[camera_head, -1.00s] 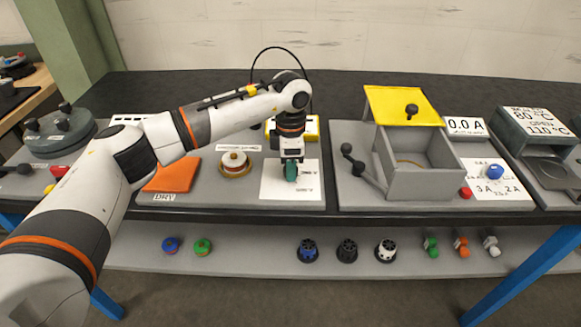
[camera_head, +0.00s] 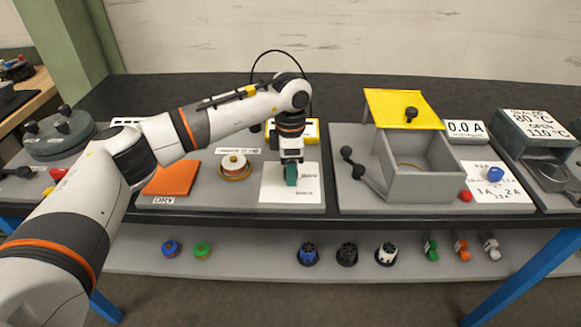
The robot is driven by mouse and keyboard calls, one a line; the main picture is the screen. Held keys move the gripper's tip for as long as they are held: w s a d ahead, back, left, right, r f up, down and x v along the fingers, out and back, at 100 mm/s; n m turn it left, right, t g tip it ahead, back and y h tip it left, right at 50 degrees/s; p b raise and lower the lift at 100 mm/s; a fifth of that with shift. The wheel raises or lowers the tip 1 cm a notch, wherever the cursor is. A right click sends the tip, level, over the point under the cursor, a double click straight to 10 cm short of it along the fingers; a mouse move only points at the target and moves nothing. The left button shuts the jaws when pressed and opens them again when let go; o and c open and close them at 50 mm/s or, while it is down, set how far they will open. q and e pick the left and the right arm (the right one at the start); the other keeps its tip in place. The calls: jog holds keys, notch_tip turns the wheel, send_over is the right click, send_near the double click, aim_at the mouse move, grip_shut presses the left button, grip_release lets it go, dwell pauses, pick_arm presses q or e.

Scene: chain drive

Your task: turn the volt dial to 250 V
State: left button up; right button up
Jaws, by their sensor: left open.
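The volt dial is a teal knob (camera_head: 291,176) on a white plate (camera_head: 273,188) with small black markings that I cannot read. My left gripper (camera_head: 291,163) points straight down right at the knob, with its fingers open around or just above it. The gripper covers the upper part of the knob and some of the plate's markings. I cannot tell whether the fingers touch the knob, nor which mark it points to. My right gripper is out of view.
A yellow-framed box (camera_head: 308,131) stands just behind my gripper, partly hidden. A spool (camera_head: 234,166) and an orange pad (camera_head: 172,178) lie to the left. A grey box with a yellow lid (camera_head: 404,108) and a blue dial (camera_head: 496,174) are on the right.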

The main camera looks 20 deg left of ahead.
pick_arm(q)
notch_tip(320, 180, up, 12)
jog(key=b, duration=0.1)
jog(key=shift+f, duration=0.25)
jog(key=shift+f, duration=0.1)
